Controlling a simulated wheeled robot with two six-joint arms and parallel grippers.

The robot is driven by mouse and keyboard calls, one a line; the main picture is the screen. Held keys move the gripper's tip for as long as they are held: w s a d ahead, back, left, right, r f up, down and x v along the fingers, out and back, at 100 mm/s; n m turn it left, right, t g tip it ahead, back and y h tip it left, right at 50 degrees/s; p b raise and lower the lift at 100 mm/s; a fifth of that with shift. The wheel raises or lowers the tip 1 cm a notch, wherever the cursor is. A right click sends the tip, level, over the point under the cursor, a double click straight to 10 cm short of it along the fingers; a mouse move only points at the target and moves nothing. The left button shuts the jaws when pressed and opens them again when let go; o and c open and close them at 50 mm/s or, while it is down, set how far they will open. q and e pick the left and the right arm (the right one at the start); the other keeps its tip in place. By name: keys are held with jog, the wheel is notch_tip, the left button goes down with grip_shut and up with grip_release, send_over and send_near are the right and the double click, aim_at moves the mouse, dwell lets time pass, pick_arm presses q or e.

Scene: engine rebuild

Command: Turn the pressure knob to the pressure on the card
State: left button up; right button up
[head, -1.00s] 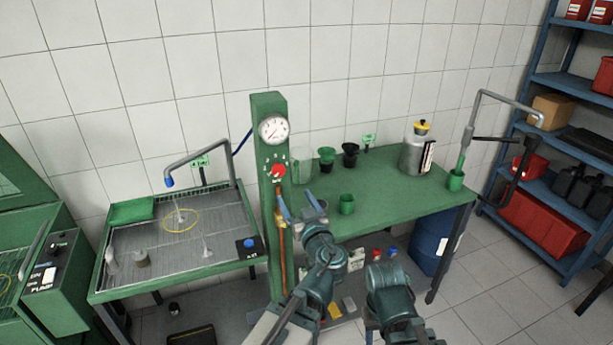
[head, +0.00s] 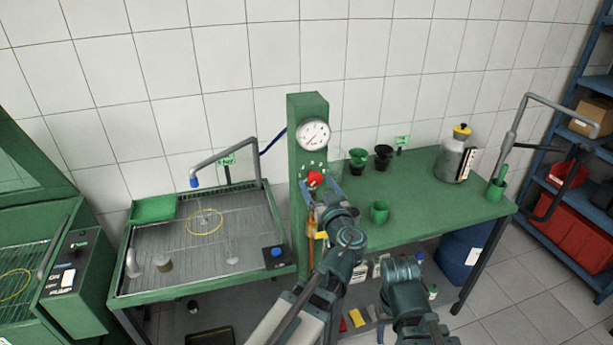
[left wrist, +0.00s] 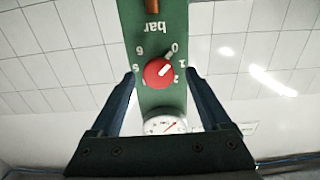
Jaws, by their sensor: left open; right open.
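The red pressure knob (head: 315,179) sits on the green post (head: 308,111) below the round white gauge (head: 313,134). In the left wrist view the knob (left wrist: 158,72) appears upside down in a ring of numbers marked bar. Its white mark points toward the area between 0 and 1. My left gripper (head: 321,189) is open just before the knob, its fingers (left wrist: 159,82) on either side with gaps showing. I cannot make out a pressure card.
A wash tray (head: 205,292) with a bent pipe stands left of the post. Blue shelving (head: 580,75) stands at the far right.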

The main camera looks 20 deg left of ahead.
pick_arm(q)
jog(key=shift+w+a, duration=0.3)
jog(key=shift+w, duration=0.4)
jog(key=shift+s, duration=0.1)
jog(key=shift+c, duration=0.3)
grip_shut()
jog(key=shift+m, duration=0.3)
